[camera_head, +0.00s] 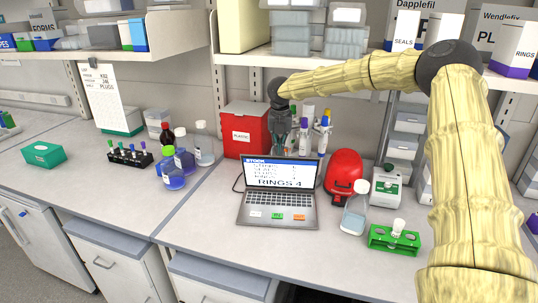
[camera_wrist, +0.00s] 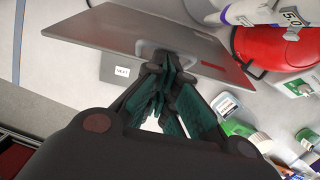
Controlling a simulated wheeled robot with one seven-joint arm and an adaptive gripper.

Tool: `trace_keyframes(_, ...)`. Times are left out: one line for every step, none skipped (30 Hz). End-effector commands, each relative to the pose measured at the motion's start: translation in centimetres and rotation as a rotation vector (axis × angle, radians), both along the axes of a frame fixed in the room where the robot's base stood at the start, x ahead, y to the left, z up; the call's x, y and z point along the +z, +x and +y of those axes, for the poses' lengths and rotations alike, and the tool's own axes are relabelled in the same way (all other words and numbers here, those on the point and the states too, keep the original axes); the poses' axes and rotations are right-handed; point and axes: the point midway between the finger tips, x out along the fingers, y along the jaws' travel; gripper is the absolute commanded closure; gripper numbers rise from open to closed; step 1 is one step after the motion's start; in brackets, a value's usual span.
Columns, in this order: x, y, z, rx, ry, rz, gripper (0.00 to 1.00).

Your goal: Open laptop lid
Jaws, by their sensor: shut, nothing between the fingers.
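The laptop (camera_head: 276,193) stands open on the bench in the head view. Its lid (camera_head: 304,173) is raised well up from the keyboard base (camera_head: 277,211), and the lit screen shows a stock list with "RINGS 4". My gripper (camera_head: 279,148) is shut and empty, behind the lid's top edge. In the wrist view, the lid (camera_wrist: 110,32) shows as a dark grey panel, with my fingertips (camera_wrist: 168,62) close against its back; whether they touch it I cannot tell. Most of the base is hidden there behind the lid.
Blue bottles (camera_head: 172,174) are left. The bench front is clear.

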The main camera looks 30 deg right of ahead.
Motion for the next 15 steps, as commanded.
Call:
trace_keyframes(0.3, 0.3, -0.6, -0.005, 0.001, -0.002, 1.0)
trace_keyframes(0.3, 0.6, -0.7, -0.005, 0.001, -0.002, 1.0)
trace_keyframes(0.4, 0.8, -0.9, -0.006, 0.002, -0.001, 1.0)
trace_keyframes(0.5, 1.0, -1.0, -0.005, 0.001, 0.0, 1.0)
trace_keyframes(0.5, 1.2, -1.1, -0.004, 0.001, 0.0, 1.0)
trace_keyframes(0.6, 1.4, -1.3, -0.004, 0.001, 0.0, 1.0)
trace_keyframes(0.6, 1.6, -1.4, -0.003, 0.0, 0.0, 1.0)
trace_keyframes(0.6, 1.7, -1.4, -0.002, 0.0, 0.0, 1.0)
trace_keyframes(0.6, 1.8, -1.5, -0.002, 0.0, 0.0, 1.0)
trace_keyframes(0.6, 1.9, -1.5, -0.002, 0.0, 0.0, 1.0)
trace_keyframes(0.6, 2.0, -1.6, -0.002, 0.0, 0.0, 1.0)
trace_keyframes(0.6, 2.0, -1.6, -0.002, 0.0, 0.0, 1.0)
trace_keyframes(0.6, 2.1, -1.6, -0.001, 0.0, 0.0, 1.0)
trace_keyframes(0.6, 2.1, -1.6, -0.001, 0.0, 0.0, 1.0)
trace_keyframes(0.6, 2.1, -1.6, -0.001, 0.0, 0.0, 1.0)
